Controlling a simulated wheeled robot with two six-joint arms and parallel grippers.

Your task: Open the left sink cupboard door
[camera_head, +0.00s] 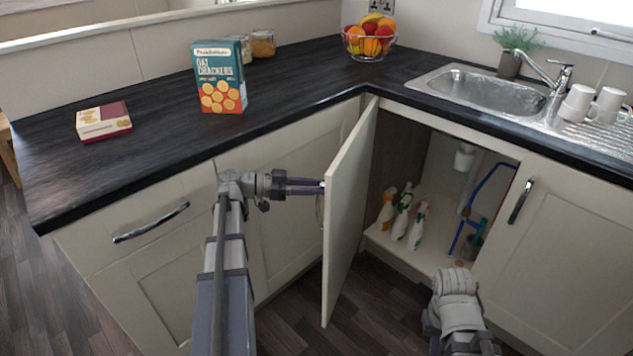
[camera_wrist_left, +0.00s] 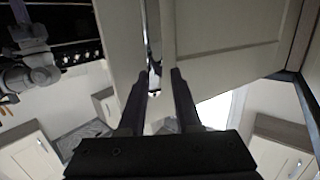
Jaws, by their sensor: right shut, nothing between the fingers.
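The left sink cupboard door (camera_head: 347,217) is cream and stands swung wide open, its edge toward me, with the cupboard interior (camera_head: 430,190) showing to its right. My left gripper (camera_head: 322,187) is at the door's outer face, by its metal handle (camera_head: 319,210). In the left wrist view, its two fingers (camera_wrist_left: 162,74) are apart, with the handle (camera_wrist_left: 154,80) between them, nearer the left finger.
Spray bottles (camera_head: 402,212) stand inside the cupboard beside blue pipes (camera_head: 484,200). The right cupboard door (camera_head: 560,250) is closed. A dark worktop (camera_head: 300,85) runs above, with a cracker box (camera_head: 219,78), fruit bowl (camera_head: 369,40) and sink (camera_head: 490,90).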

